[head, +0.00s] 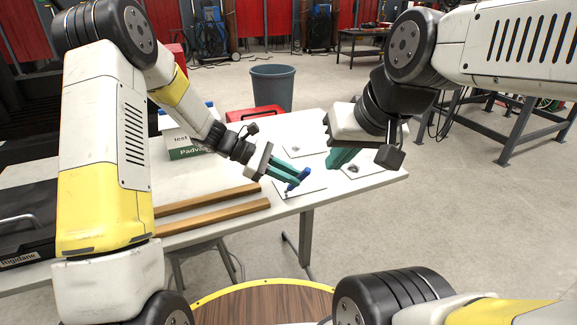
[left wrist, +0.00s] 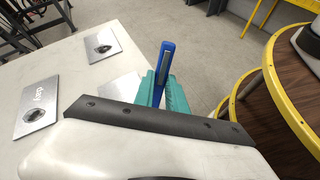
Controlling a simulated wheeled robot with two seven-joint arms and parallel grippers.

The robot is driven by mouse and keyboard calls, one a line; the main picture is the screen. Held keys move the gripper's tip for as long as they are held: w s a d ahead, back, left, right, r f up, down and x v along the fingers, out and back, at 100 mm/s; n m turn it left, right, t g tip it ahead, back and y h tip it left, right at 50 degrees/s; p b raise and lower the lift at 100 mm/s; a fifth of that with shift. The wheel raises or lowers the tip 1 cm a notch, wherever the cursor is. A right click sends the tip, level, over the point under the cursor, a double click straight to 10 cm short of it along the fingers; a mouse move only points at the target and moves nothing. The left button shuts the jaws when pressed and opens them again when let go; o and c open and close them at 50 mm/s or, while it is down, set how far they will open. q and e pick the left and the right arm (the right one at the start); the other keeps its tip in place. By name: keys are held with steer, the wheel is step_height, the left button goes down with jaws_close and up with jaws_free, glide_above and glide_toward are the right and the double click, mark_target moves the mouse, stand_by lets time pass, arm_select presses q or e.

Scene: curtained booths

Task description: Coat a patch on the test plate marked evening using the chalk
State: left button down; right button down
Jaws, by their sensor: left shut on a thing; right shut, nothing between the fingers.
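My left gripper (head: 294,179) has teal fingers and is shut on a blue stick with a grey strip, which I take for the chalk (head: 304,174); it stands up between the fingers in the left wrist view (left wrist: 167,58). Its lower end is over the near plate (head: 312,188); I cannot tell whether it touches. The near plate is partly hidden by the gripper in the left wrist view (left wrist: 122,88). Two other plates bear dark patches, the back one (head: 293,152) and the right one (head: 377,167). A plate reading "day" upside down (left wrist: 33,120) shows. I cannot read "evening". My right gripper (head: 338,160) is shut and empty.
Two wooden bars (head: 215,216) lie on the white table (head: 385,184) left of the near plate. Labelled boxes (head: 186,150), a red box (head: 254,114) and a black case (head: 27,215) stand farther left and back. A grey bin (head: 272,88) stands behind the table.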

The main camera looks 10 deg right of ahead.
arm_select(q)
steer(key=shift+s+a+r, duration=0.1)
steer(key=shift+a, duration=0.25)
step_height(320, 180, up, 8)
stand_by(0.4)
steer(key=shift+d+f, duration=0.1)
steer(key=shift+f, duration=0.1)
stand_by(0.4)
steer(key=shift+f, duration=0.4)
